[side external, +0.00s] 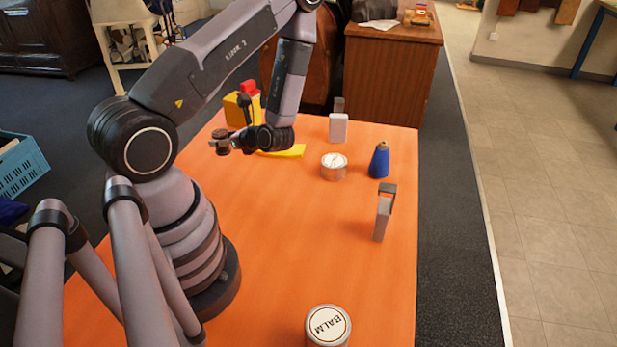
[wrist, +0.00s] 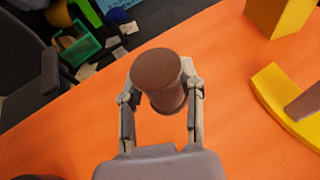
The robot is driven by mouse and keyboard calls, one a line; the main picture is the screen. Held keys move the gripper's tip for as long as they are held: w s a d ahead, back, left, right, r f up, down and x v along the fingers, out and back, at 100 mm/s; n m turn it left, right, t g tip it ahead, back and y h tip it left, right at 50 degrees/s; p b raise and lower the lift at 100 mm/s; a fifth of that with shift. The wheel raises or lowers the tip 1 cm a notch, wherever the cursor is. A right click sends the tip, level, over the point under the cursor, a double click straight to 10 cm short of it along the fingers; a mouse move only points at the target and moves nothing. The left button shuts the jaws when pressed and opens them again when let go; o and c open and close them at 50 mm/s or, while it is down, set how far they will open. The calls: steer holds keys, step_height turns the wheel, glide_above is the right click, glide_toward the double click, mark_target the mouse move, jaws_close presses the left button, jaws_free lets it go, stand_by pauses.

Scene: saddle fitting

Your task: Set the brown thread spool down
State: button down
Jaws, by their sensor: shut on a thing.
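The brown thread spool (wrist: 157,77) is between the two fingers of my gripper (wrist: 160,97) in the wrist view, its round end facing the camera. My gripper is shut on it. In the side external view my gripper (side external: 222,143) is near the far left edge of the orange table (side external: 290,240), with the spool (side external: 219,137) at its tip. The spool appears to be held above the table; the exact gap cannot be told.
A yellow block (side external: 237,110) and a flat yellow piece (side external: 284,152) lie close to my gripper. The table's middle is clear.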

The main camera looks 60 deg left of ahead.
mark_target(231, 182)
step_height(231, 182, down, 9)
steer(key=shift+f, duration=0.15)
steer(key=shift+f, duration=0.1)
stand_by(0.3)
steer(key=shift+f, duration=0.1)
steer(key=c, duration=0.6)
jaws_free()
